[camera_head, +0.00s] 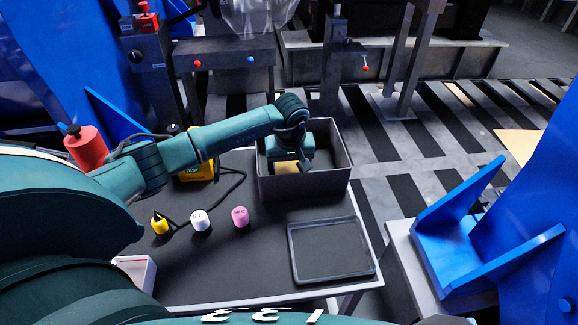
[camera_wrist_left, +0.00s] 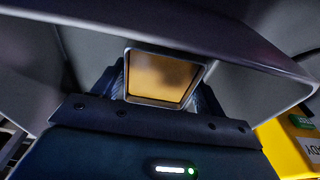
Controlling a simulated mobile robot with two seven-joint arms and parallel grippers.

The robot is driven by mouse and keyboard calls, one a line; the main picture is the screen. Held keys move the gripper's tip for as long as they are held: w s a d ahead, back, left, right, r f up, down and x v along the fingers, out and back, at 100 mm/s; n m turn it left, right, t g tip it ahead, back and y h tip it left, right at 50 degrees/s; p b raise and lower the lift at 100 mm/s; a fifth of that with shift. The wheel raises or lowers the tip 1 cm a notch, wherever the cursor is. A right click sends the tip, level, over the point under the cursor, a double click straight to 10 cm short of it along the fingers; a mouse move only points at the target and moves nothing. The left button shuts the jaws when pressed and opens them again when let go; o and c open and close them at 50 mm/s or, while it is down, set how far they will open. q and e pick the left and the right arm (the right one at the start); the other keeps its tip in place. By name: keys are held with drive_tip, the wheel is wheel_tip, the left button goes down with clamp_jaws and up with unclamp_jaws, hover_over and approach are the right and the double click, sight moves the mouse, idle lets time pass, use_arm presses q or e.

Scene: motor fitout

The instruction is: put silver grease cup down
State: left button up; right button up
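The silver grease cup (camera_wrist_left: 163,78) shows in the left wrist view as a square, silver-rimmed cup with amber inside. It sits between the dark fingers of my left gripper (camera_wrist_left: 160,90), which flank it closely on both sides and look shut on it. In the head view my left gripper (camera_head: 290,165) points down into an open grey box (camera_head: 305,187) at the back right of the table. A tan patch shows under the gripper there; the cup is mostly hidden. Whether the cup touches the box floor cannot be told. My right gripper is not in view.
On the dark table (camera_head: 200,270) stand a yellow (camera_head: 160,223), a white (camera_head: 200,220) and a pink (camera_head: 240,216) small piece. An empty black tray (camera_head: 331,250) lies in front of the box. A yellow case (camera_head: 197,170) stands left of the box, a red cylinder (camera_head: 86,147) farther left.

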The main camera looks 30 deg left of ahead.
use_arm(q)
drive_tip(key=o, duration=0.4)
drive_tip(key=shift+r, duration=0.15)
